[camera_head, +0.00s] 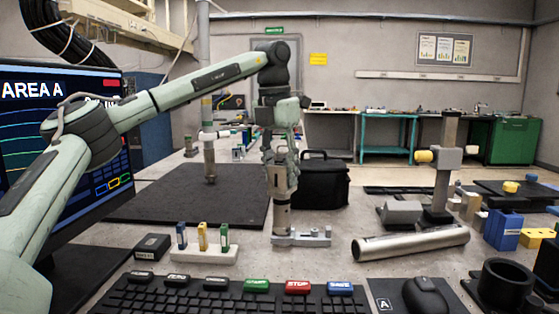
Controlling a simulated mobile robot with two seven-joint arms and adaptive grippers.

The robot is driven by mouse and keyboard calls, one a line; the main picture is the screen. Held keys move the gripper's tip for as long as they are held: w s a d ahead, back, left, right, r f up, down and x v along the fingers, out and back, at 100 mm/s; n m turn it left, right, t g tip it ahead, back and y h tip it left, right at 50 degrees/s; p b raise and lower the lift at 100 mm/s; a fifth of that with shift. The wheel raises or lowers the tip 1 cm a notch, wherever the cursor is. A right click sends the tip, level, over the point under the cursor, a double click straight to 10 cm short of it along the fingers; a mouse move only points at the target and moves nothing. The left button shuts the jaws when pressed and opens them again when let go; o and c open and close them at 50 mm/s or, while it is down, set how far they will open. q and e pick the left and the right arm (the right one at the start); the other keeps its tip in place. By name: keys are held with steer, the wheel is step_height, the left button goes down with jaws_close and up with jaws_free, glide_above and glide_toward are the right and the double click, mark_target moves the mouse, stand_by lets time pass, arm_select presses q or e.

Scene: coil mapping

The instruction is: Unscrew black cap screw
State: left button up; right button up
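My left arm comes in from the left and bends down at the centre. My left gripper (281,185) points straight down, just left of the black case. A grey metal cylinder (282,216) stands directly below it on a flat metal fixture (308,238). The fingers are small and merge with the parts around them, so I cannot tell whether they are open or shut, or touching the cylinder. I cannot make out a black cap screw; it may be hidden or too small. My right gripper is not in view.
A keyboard (215,298) lines the front edge, with a marker rack (204,254) behind it. A black case (322,184) stands behind the fixture. The dark mat (190,197) has free room.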

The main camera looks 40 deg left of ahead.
arm_select(q)
jaws_close()
steer(key=c, duration=0.8)
jaws_free()
jaws_close()
steer(key=n, duration=0.3)
steer(key=shift+d+n, duration=0.1)
steer(key=shift+n, duration=0.2)
steer(key=n, duration=0.3)
steer(key=shift+w+r+y, duration=0.1)
steer(key=shift+y, duration=0.3)
steer(key=o, duration=0.6)
jaws_free()
